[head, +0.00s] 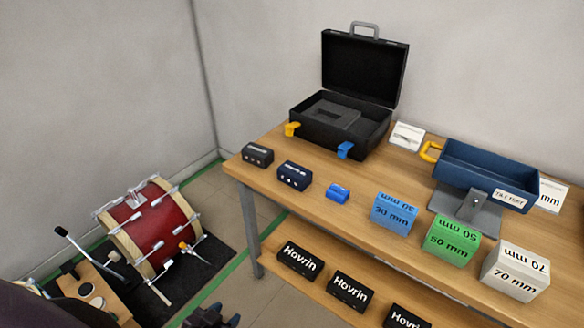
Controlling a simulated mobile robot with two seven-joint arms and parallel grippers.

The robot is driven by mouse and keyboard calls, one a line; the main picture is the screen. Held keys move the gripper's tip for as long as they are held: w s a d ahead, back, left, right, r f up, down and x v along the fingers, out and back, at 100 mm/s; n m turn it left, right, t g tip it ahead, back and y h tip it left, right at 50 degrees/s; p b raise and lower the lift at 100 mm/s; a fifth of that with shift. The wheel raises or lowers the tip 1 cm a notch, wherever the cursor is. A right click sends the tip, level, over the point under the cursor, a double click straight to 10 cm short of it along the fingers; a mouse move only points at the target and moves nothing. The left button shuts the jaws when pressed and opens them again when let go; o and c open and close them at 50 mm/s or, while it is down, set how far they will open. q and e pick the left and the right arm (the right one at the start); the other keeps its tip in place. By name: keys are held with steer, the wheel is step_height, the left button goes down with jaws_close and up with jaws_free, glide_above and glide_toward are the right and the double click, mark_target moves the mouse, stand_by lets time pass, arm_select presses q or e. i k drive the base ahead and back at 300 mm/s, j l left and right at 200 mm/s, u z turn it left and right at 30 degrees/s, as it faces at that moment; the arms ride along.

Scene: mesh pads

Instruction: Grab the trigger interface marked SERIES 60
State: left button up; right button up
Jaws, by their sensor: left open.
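Two small dark boxes with pale dots and lettering on their fronts stand near the left end of the wooden table. One is a black box (258,155), the other a navy box (294,176) just to its right. Their lettering is too small to read, so I cannot tell which is marked SERIES 60. My left gripper (212,318) is open at the bottom edge, partly cut off, low in front of the table and well apart from both boxes. My right gripper is not in view.
The table (240,172) also holds an open black case (341,140), a small blue piece (338,193), foam blocks (394,213) and a blue tilted tray (488,174). Black Hovrin boxes (299,261) line the lower shelf. A red drum (152,229) stands on the floor at left.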

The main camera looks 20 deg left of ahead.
mark_target(259, 156)
steer(key=u, duration=1.3)
steer(key=i+j+u, duration=0.15)
steer(key=i, duration=0.25)
steer(key=i+j+u, duration=0.15)
steer(key=i, duration=0.3)
